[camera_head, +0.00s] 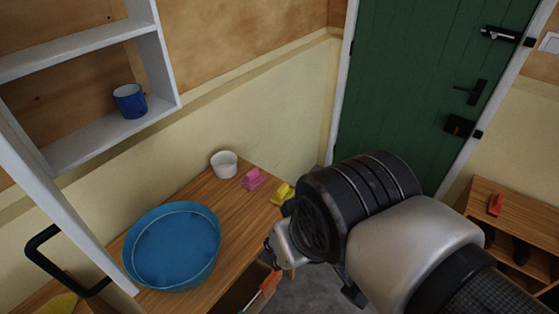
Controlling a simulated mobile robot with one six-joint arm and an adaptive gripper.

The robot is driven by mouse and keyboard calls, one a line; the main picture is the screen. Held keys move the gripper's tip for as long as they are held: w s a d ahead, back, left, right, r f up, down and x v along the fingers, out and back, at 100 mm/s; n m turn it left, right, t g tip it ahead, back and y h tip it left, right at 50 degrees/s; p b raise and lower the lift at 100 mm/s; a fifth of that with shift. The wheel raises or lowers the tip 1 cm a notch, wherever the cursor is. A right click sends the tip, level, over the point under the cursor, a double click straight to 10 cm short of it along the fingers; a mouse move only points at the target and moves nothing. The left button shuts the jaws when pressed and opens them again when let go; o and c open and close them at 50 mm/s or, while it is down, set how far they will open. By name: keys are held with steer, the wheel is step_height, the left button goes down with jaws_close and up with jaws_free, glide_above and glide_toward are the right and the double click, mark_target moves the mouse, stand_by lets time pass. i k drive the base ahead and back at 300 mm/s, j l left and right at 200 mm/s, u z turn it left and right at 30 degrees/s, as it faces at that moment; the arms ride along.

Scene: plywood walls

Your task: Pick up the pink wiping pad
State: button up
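The pink wiping pad (253,179) lies on the wooden table near its far end, by the wall. It stands apart from my arm, just right of a white cup. My gripper (276,247) is at the lower middle of the view, nearer the camera than the pad. My own wrist hides most of it, so its fingers do not show clearly. The pad is not in the gripper.
A white cup (224,164) and a yellow pad (282,193) flank the pink pad. A large blue basin (173,246) fills the table's near left. A white shelf (107,139) holds a blue mug (129,100). A green door (424,85) stands behind my arm.

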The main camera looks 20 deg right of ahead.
mark_target(253, 178)
steer(key=z, duration=0.3)
steer(key=u, duration=1)
steer(key=i+l+u, duration=0.1)
steer(key=l+u, duration=0.25)
steer(key=l, duration=0.35)
steer(key=l+u, duration=0.35)
steer(key=l, duration=0.35)
steer(key=l+u, duration=0.35)
steer(key=l, duration=0.35)
steer(key=k+l+u, duration=0.15)
steer(key=l+u, duration=0.2)
steer(key=l, duration=0.35)
steer(key=k+l, duration=0.1)
steer(key=l, duration=0.6)
steer(key=k+l, duration=0.15)
steer(key=l, duration=0.2)
